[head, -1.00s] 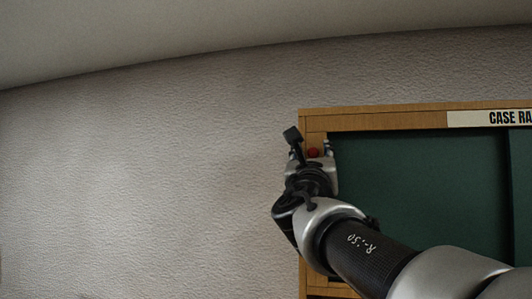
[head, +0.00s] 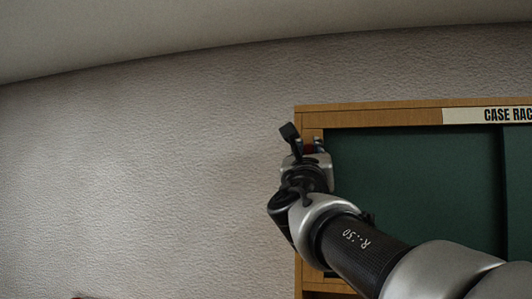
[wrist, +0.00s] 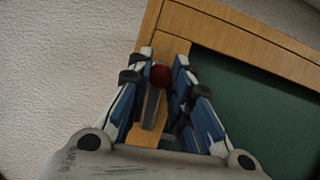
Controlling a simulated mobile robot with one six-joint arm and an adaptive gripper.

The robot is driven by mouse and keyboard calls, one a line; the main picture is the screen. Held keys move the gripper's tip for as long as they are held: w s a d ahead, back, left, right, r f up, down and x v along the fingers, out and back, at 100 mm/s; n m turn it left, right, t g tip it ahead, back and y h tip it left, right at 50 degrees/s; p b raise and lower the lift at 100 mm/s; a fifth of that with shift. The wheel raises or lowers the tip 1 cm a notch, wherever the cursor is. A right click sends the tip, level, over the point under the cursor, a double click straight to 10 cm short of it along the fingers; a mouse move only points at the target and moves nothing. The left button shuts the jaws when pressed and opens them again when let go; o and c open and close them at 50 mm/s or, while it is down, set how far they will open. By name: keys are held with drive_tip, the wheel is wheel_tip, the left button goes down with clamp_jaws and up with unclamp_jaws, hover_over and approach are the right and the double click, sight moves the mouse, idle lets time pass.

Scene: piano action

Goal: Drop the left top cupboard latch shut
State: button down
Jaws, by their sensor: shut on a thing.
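The left top cupboard latch shows in the wrist view as a grey metal bar (wrist: 151,107) with a dark red ball knob (wrist: 160,76), lying over the wooden left stile of the cupboard (wrist: 227,22). My gripper (wrist: 164,62) has one finger on each side of the knob and is shut on it. In the head view my gripper (head: 308,149) is at the cupboard's upper left corner, and only a sliver of red shows between the fingers. The latch's pivot and keeper are hidden or too unclear to tell.
A dark green panel (head: 415,190) fills the cupboard front to the right of the stile. Bare textured wall (head: 140,190) lies to the left, with free room there.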

idle(0.4)
drive_tip(key=s+d+f+m+g+h+b, duration=0.1)
drive_tip(key=d+f+m+g+h+b, duration=0.1)
drive_tip(key=m, duration=1)
drive_tip(key=s+d+f+m+g+h+b, duration=0.1)
drive_tip(key=m+g, duration=0.5)
drive_tip(key=m, duration=0.6)
drive_tip(key=shift+d+f+h+b, duration=0.8)
drive_tip(key=shift+d+f+h, duration=0.5)
drive_tip(key=shift+d+f, duration=0.35)
drive_tip(key=c, duration=1.4)
unclamp_jaws()
drive_tip(key=shift+d, duration=0.1)
drive_tip(key=shift+s, duration=0.15)
drive_tip(key=v, duration=1.2)
